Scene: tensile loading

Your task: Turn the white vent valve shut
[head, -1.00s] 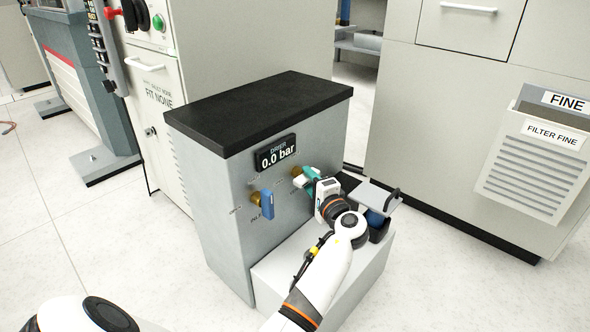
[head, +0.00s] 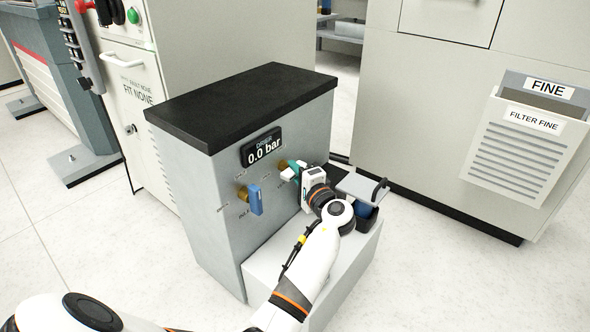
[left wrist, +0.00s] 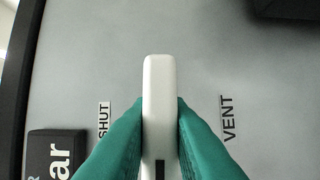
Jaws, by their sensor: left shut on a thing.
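The white vent valve handle (left wrist: 160,95) sits between the teal fingertips of my left gripper (left wrist: 160,130) in the left wrist view. The fingers touch both its sides. The handle lies between the SHUT label (left wrist: 104,120) and the VENT label (left wrist: 228,118), pointing squarely at neither. In the head view the left gripper (head: 297,171) reaches the dryer's front panel from the right, at the white handle (head: 286,174) by its brass fitting. The gripper partly hides the handle there. My right gripper is not in view.
A blue-handled valve (head: 255,200) is left of the white one. The dryer display (head: 262,147) above reads 0.0 bar. A grey ledge (head: 262,262) juts out below, with a small blue and black device (head: 363,214) on the right. A filter bin (head: 525,150) hangs farther right.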

